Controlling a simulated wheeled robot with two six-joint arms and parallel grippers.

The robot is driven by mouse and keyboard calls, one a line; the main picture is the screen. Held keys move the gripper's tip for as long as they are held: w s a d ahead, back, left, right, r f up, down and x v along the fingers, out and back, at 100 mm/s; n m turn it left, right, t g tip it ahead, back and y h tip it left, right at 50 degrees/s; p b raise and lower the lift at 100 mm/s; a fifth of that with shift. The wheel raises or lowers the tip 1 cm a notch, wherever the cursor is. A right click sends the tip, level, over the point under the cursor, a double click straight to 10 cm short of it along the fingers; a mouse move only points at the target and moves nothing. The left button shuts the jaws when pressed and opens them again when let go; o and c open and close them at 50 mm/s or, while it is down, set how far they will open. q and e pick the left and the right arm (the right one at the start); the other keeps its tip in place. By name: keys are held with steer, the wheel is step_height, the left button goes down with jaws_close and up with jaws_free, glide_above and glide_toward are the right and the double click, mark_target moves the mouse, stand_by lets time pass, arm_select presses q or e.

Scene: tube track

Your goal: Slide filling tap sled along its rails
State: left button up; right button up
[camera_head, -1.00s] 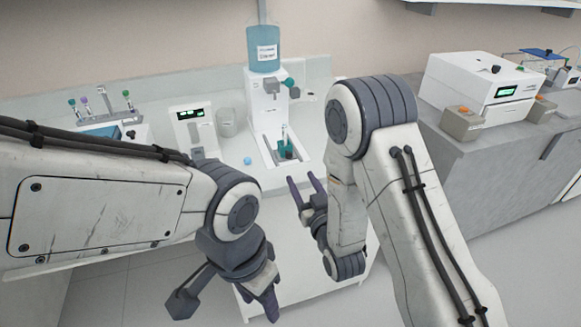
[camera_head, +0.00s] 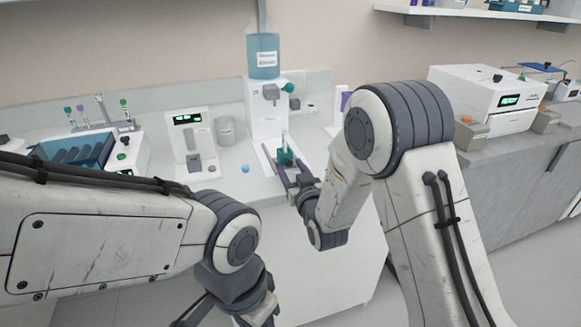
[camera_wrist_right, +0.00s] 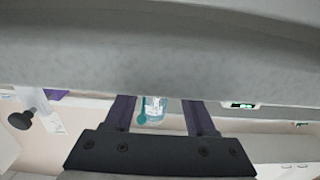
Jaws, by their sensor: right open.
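The filling station (camera_head: 266,115) is a white column with a blue bottle (camera_head: 263,58) on top and a tap with a teal knob (camera_head: 288,87). In front of it, the teal sled (camera_head: 286,157) carries an upright clear tube at the rails. My right gripper (camera_head: 290,177) is open, its purple fingers low at the sled's near side; contact cannot be told. In the right wrist view the open fingers (camera_wrist_right: 161,115) flank a small blue and teal thing; a grey surface hides much. My left gripper (camera_head: 258,308) is at the bottom edge, its fingertips cut off.
A white device with a green display (camera_head: 190,140), a beaker (camera_head: 225,130) and a blue ball (camera_head: 245,168) stand left of the station. A blue rack box (camera_head: 125,155) is farther left. White machines (camera_head: 485,98) stand on the grey counter at right.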

steer(key=shift+w, duration=0.15)
jaws_close()
stand_by(1.4)
